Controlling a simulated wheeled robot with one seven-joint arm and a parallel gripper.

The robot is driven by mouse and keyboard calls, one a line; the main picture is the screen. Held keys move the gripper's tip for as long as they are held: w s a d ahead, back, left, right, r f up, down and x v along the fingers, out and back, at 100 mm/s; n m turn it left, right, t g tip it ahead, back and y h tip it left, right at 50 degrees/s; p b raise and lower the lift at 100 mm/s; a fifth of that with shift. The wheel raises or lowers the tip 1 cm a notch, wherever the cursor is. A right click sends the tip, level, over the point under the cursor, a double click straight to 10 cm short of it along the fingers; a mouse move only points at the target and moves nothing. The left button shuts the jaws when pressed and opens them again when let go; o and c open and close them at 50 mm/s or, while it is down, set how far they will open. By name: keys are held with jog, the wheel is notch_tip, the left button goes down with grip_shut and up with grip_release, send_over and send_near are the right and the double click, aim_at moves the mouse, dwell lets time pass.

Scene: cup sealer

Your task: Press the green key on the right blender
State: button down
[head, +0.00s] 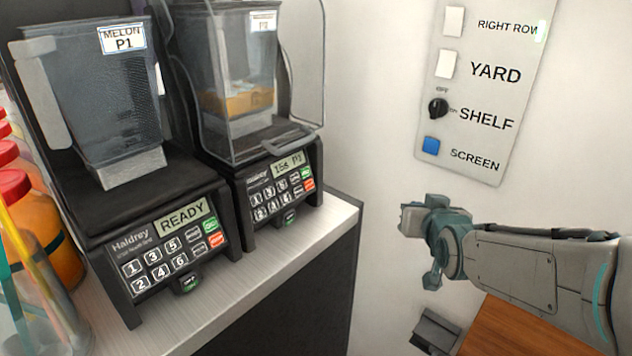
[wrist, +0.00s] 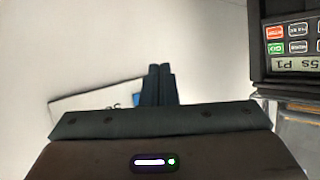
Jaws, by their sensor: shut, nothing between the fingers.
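The right blender (head: 240,75) stands on the counter, with a clear cover around its jug and orange-brown contents low inside. Its display (head: 289,165) reads "15s P1". Its green key (head: 306,173) is at the upper right of the keypad, above a red key. In the wrist view the panel is upside down at the upper right, with the green key (wrist: 275,48) below the red one. My gripper (wrist: 160,69) is shut and empty, pointing at the pale wall. In the head view it is right of the blender, apart from the panel.
The left blender (head: 87,90), labelled "MELON P1", has a display reading "READY". Red-capped bottles (head: 40,235) stand at the far left. A wall switch panel (head: 484,85) is above my arm. A wooden surface (head: 510,328) is at the lower right.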

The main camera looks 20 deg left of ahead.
aim_at(306, 172)
jog(key=a+r+n+t+y+b, duration=0.1)
jog(key=a+t+y+b, duration=0.1)
jog(key=a, duration=0.5)
jog(key=w+a+r+n+t+y+b, duration=0.1)
jog(key=a+n+t+y+b, duration=0.1)
jog(key=a+y, duration=0.3)
jog(key=a, duration=0.2)
jog(key=shift+w+a+r, duration=0.15)
jog(key=shift+a+r, duration=0.1)
jog(key=shift+a, duration=0.1)
jog(key=shift+a, duration=0.1)
jog(key=shift+w+a+f, duration=0.45)
jog(key=shift+w+a, duration=0.1)
jog(key=shift+a, duration=0.7)
jog(key=shift+w+a+f, duration=0.5)
jog(key=shift+w+a, duration=0.05)
jog(key=shift+a, duration=0.7)
jog(key=shift+w+a+f, duration=0.45)
jog(key=shift+w+a, duration=0.1)
jog(key=shift+a, duration=0.7)
jog(key=shift+w+a+f+b, duration=0.2)
jog(key=shift+a+b, duration=0.15)
jog(key=shift+b, duration=0.3)
